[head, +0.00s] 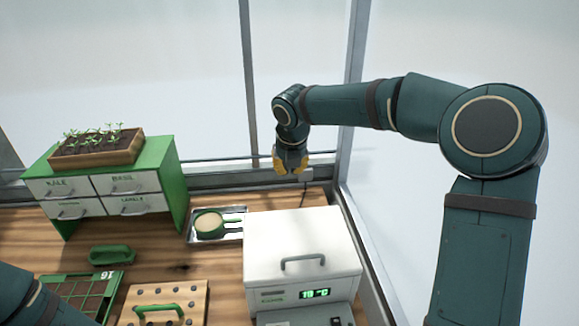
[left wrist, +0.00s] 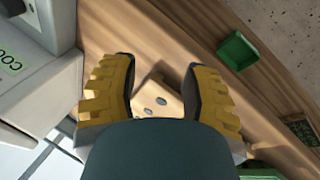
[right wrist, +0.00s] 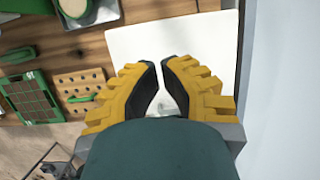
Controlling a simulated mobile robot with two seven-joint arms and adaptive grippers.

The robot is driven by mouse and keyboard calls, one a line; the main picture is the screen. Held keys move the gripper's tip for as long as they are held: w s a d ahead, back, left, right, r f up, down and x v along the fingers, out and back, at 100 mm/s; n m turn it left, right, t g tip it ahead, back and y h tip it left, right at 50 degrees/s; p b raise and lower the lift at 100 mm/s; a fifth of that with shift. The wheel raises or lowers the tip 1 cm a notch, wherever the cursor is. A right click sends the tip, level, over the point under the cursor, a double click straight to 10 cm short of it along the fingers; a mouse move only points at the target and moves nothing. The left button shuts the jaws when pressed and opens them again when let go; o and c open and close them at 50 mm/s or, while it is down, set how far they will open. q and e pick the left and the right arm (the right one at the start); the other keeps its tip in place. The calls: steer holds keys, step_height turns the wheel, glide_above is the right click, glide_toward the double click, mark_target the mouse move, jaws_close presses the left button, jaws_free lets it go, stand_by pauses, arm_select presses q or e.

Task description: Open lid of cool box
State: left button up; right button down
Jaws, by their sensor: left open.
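The white cool box (head: 300,265) stands at the front right of the wooden bench, with its lid (head: 300,235) down. A grey bar handle (head: 303,263) is on its front, above a green-lit display (head: 315,293). In the right wrist view the right fingers (right wrist: 165,62) are close together with a narrow gap, over the white lid (right wrist: 190,45). My left gripper (left wrist: 160,62) is open and empty above the bench; the cool box's side (left wrist: 35,95) shows at the left there.
A green drawer cabinet (head: 172,185) with a seedling planter (head: 95,158) stands at the back left. A metal tray (head: 232,238) holds a round pan beside the cool box.

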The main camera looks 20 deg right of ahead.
steer(key=v, duration=1.2)
